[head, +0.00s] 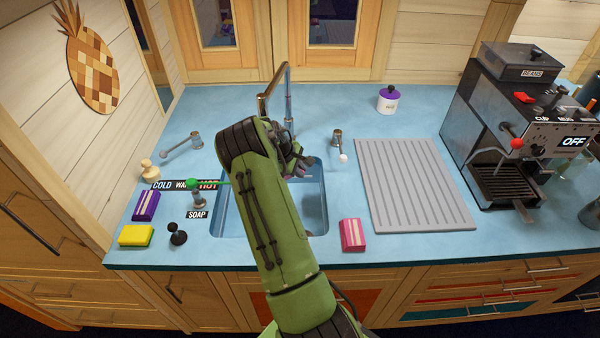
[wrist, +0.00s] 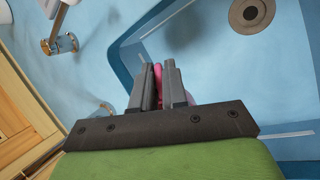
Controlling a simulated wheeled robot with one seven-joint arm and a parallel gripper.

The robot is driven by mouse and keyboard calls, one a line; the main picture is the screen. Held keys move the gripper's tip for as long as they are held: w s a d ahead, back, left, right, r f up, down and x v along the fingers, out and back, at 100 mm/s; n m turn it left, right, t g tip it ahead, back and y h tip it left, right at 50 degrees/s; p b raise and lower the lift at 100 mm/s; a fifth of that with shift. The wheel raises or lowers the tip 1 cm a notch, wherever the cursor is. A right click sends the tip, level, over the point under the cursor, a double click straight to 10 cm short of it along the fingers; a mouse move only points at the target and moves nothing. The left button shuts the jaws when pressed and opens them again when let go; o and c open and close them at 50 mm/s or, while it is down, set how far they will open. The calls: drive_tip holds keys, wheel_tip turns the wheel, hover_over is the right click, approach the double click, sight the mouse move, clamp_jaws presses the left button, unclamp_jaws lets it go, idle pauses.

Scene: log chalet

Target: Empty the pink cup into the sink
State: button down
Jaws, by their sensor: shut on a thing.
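My gripper (wrist: 160,75) is shut on the pink cup (wrist: 158,82). Only a narrow pink strip of the cup shows between the fingers in the wrist view, so its tilt and contents cannot be told. In the head view my gripper (head: 298,165) is partly hidden by my green arm, over the back right part of the sink (head: 313,210). The cup cannot be made out clearly there. The wrist view shows the sink's blue basin (wrist: 215,50) and its round drain (wrist: 250,13) beyond the fingers.
A tall tap (head: 287,95) stands behind the sink. A pink-striped sponge (head: 353,235) and a grey ribbed drying mat (head: 415,185) lie to the right. A coffee machine (head: 520,120) stands farther right. A soap pump (head: 198,198) and other sponges are at the left.

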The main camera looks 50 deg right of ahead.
drive_tip(key=shift+a+g+h+b, duration=0.15)
drive_tip(key=shift+a+h+b, duration=0.2)
drive_tip(key=shift+h+b, duration=0.8)
drive_tip(key=shift+a+g+h+b, duration=0.15)
drive_tip(key=shift+a+h+b, duration=0.2)
drive_tip(key=shift+h+b, duration=0.8)
drive_tip(key=shift+a+h+b, duration=0.4)
drive_tip(key=shift+h+b, duration=0.5)
drive_tip(key=shift+b, duration=0.3)
drive_tip(key=shift+a+h+b, duration=0.2)
drive_tip(key=shift+h+b, duration=0.2)
drive_tip(key=shift+b, duration=0.25)
drive_tip(key=shift+w+a+f+g+h+b, duration=0.1)
drive_tip(key=shift+a+f+g+h+b, duration=0.1)
drive_tip(key=shift+g+h+b, duration=0.3)
drive_tip(key=shift+b, duration=0.35)
drive_tip(key=shift+r+p, duration=0.3)
wheel_tip(320, 180, up, 6)
drive_tip(key=t+y+p, duration=0.1)
drive_tip(key=y+p, duration=0.6)
drive_tip(key=p, duration=0.2)
drive_tip(key=t+y+p, duration=0.1)
drive_tip(key=y+p, duration=0.5)
drive_tip(key=p, duration=0.3)
drive_tip(key=shift+f+t+y, duration=0.1)
drive_tip(key=shift+t+y, duration=0.3)
